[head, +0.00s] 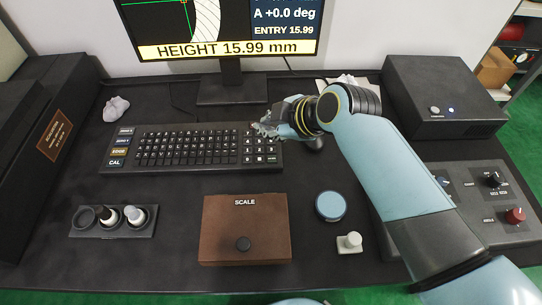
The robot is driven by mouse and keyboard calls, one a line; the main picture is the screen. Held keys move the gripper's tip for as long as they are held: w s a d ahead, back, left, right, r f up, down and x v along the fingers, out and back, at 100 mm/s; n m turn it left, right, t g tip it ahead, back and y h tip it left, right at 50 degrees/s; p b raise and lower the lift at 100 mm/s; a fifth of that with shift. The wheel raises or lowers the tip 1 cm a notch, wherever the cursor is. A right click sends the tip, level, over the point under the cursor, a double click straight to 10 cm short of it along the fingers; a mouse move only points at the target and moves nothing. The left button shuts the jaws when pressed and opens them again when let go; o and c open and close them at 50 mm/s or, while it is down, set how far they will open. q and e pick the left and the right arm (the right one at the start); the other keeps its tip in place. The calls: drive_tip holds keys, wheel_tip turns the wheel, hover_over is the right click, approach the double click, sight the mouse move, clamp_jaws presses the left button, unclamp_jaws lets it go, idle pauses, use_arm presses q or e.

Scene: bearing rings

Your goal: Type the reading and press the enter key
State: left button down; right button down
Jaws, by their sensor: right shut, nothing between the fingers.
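A black keyboard (185,148) with a keypad at its right end lies on the dark table. My right gripper (263,130) is shut and empty, over the upper part of the keypad, hiding some keys there. I cannot tell whether it touches a key. The monitor (228,30) at the back reads "HEIGHT 15.99 mm" on a yellow bar, with "ENTRY 15.99" above it. The enter key's label is too small to read. My left gripper is not in view.
A brown box marked SCALE (245,228) sits in front of the keyboard. A holder with small bottles (115,220) is at left. A blue round lid (330,206) and a small white-knobbed piece (349,243) lie at right. A control panel (470,200) and black box (445,95) stand further right.

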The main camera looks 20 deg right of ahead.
drive_tip(key=shift+f, duration=0.1)
drive_tip(key=b, duration=0.8)
hover_over(270, 161)
wheel_tip(270, 161, down, 7)
drive_tip(key=shift+f, duration=0.85)
drive_tip(key=shift+f, duration=0.35)
drive_tip(key=shift+f+b, duration=0.35)
drive_tip(key=shift+b, duration=0.05)
idle(0.7)
drive_tip(key=shift+r, duration=0.1)
drive_tip(key=shift+r+p, duration=0.7)
drive_tip(key=shift+p, duration=0.15)
